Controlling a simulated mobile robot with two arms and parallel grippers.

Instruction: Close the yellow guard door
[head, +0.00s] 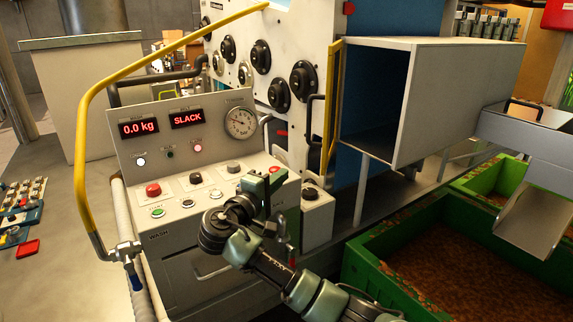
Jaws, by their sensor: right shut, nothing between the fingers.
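The yellow guard door (332,105) is seen nearly edge-on at the left edge of the grey box's opening. It stands swung out from the opening, and the dark interior of the grey box (452,100) is visible. A dark handle (310,118) shows beside the door's left side. My right gripper (272,182) is shut and empty, in front of the control panel's right part, below and left of the door and apart from it. My right arm reaches in from the bottom. My left gripper is out of view.
The control panel (190,152) has buttons, a gauge and red displays reading 0.0 kg and SLACK. A yellow bent pipe (85,150) arches over it at left. Green bins (400,290) of brown material stand at lower right, near a metal chute (530,215).

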